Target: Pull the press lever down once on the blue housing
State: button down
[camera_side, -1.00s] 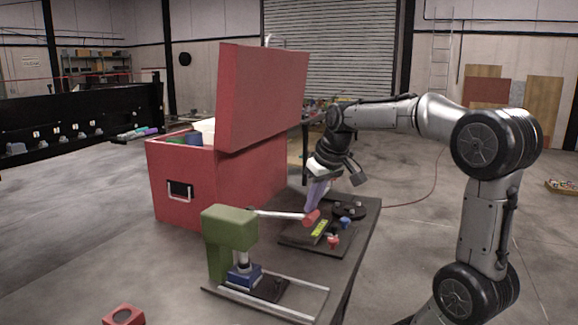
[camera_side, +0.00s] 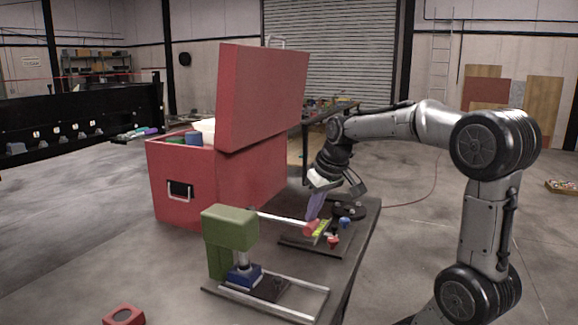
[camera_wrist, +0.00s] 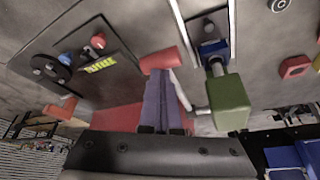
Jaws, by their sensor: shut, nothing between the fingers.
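The green press (camera_side: 230,228) stands on the table with its lever sloping down to the right to a red handle (camera_side: 311,229). The blue housing (camera_side: 243,275) sits under the press's metal ram (camera_side: 242,257); whether the ram touches it is hard to tell. My gripper (camera_side: 311,217) is shut and empty, its purple fingers pointing down at the top of the red handle, seemingly touching it. In the wrist view the fingertips (camera_wrist: 160,76) meet the red handle (camera_wrist: 160,60), and the blue housing (camera_wrist: 213,48) shows beyond the green press (camera_wrist: 230,102).
A big red toolbox (camera_side: 180,212) with its lid raised stands behind the press. A dark board (camera_side: 290,240) with a yellow-green part (camera_side: 321,229), a red knob (camera_side: 333,241) and a blue knob (camera_side: 345,222) lies beside the lever. Metal rails (camera_side: 262,306) run under the housing.

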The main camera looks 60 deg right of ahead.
aim_at(313, 224)
jog(key=shift+f, duration=0.25)
jog(key=shift+f, duration=0.9)
dwell(0.4)
jog(key=shift+a+f, duration=0.1)
jog(key=shift+f, duration=0.55)
dwell(1.0)
